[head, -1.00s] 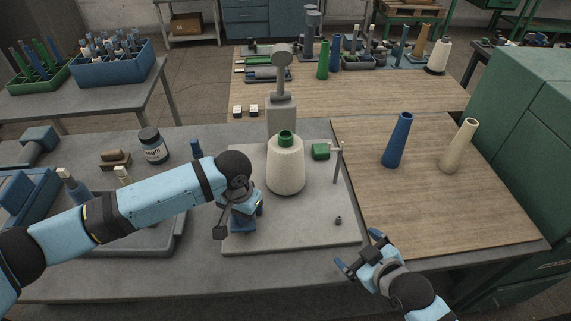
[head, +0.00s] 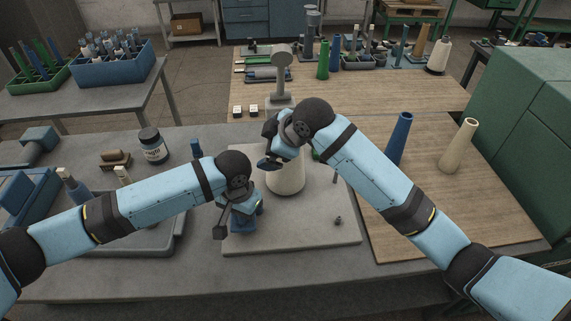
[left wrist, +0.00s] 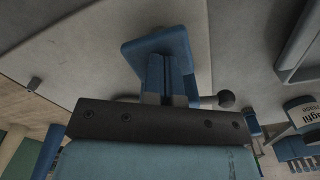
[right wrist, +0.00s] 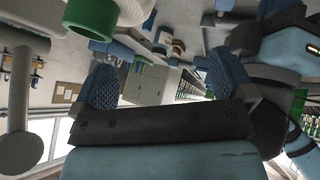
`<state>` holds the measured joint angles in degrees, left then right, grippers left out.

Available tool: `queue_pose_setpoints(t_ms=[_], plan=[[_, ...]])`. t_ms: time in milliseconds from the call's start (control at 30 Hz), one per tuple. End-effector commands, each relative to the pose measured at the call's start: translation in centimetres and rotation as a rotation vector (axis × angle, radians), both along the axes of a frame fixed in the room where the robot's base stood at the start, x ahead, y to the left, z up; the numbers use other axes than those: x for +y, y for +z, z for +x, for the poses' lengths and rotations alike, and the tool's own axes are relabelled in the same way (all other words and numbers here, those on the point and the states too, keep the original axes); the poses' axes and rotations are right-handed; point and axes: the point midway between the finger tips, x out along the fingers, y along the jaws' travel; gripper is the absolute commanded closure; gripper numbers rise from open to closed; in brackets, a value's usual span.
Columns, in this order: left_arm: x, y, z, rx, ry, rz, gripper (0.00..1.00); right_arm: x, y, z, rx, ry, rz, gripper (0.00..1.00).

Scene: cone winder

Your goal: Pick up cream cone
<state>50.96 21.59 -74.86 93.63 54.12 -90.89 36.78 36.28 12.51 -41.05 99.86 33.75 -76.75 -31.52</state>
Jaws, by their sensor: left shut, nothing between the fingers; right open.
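The cream cone (head: 459,145) stands upright and bare at the right of the wooden board, apart from both grippers. My right gripper (head: 270,162) is open in front of the upper part of a white yarn package (head: 286,180) on the grey plate. In the right wrist view its blue pads (right wrist: 165,84) are spread with nothing between them; the package's green tube (right wrist: 95,18) shows beyond the left one. My left gripper (head: 243,224) is shut and empty, low over the plate at a blue piece (left wrist: 155,45) with a dark-knobbed rod; contact is unclear.
A blue cone (head: 399,138) stands left of the cream cone, partly behind my right arm. A grey post (head: 281,80) rises behind the yarn package. A labelled jar (head: 152,147) stands at left. A green cabinet (head: 525,120) bounds the right side. The front board is partly clear.

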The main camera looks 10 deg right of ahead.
Motion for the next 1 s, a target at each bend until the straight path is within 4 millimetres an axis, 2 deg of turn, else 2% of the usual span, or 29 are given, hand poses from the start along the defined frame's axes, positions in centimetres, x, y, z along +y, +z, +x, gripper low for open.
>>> queue_pose_setpoints(t_ms=[100,233,500,700,833,1000], plan=[[0.1,-0.1,0.0,0.001,0.001,0.002,1.00,0.6,0.7,1.5,0.090,0.062,-0.117,0.00],[0.1,-0.1,0.0,0.001,0.001,0.002,1.00,0.2,1.7,2.8,0.195,0.116,-0.249,0.00],[0.1,-0.1,0.0,0.001,0.001,0.003,1.00,-2.3,5.3,5.2,0.377,0.159,-0.473,0.00],[0.1,-0.1,0.0,0.001,0.001,0.003,1.00,-3.6,7.0,5.8,0.444,0.164,-0.544,0.00],[0.1,-0.1,0.0,0.001,0.001,0.003,1.00,-3.8,6.0,5.9,0.456,0.163,-0.555,0.00],[0.1,-0.1,0.0,0.001,0.001,0.003,1.00,-3.8,3.0,5.9,0.456,0.163,-0.553,0.00]])
